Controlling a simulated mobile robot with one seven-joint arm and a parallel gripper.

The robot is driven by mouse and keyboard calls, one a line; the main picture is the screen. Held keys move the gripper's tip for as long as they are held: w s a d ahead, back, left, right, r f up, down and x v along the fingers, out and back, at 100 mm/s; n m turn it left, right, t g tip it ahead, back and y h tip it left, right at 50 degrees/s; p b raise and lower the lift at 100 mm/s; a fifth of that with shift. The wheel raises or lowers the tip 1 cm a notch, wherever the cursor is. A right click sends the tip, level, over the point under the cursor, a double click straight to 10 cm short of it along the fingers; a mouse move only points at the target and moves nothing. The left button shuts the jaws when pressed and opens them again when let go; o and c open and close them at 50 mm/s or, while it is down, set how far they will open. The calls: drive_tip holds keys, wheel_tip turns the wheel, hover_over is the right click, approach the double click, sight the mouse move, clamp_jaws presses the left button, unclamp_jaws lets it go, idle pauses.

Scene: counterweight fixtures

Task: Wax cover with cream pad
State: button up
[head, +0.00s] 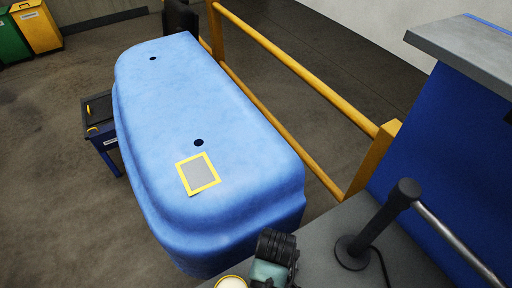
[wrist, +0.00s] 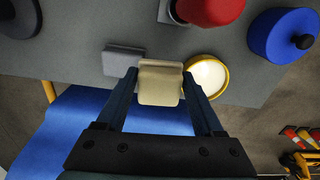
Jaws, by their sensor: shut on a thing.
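The cover (head: 190,95) is a large blue, smooth, rounded body with two dark holes and a yellow-bordered grey square (head: 202,173) on its top near the front end. My gripper (wrist: 160,76) is shut on the cream pad (wrist: 160,88), a small cream block between its two fingers. The pad is over the grey bench, just left of an open round tin of pale cream stuff with a yellow rim (wrist: 222,67). The tin also shows, cut off, at the bottom edge of the head view (head: 231,282). The pad's underside is hidden.
On the grey bench (wrist: 80,30) are a grey block (wrist: 123,60), a red round thing (wrist: 209,9), a blue round thing with a black knob (wrist: 280,38) and a dark post (head: 402,195). A yellow rail (head: 290,62) runs along the cover's right side.

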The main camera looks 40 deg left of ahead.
drive_tip(key=s+a+n+p, duration=0.3)
drive_tip(key=s+a+n, duration=0.3)
drive_tip(key=s+n, duration=0.15)
drive_tip(key=shift+n, duration=0.35)
wheel_tip(320, 180, down, 6)
drive_tip(key=b, duration=0.6)
drive_tip(key=shift+w+a+r, duration=0.1)
drive_tip(key=shift+f+b, duration=0.5)
drive_tip(key=shift+f, duration=0.15)
idle(1.6)
drive_tip(key=shift+p, duration=0.3)
wheel_tip(320, 180, up, 7)
drive_tip(key=p, duration=0.7)
drive_tip(key=shift+p, duration=0.3)
idle(0.5)
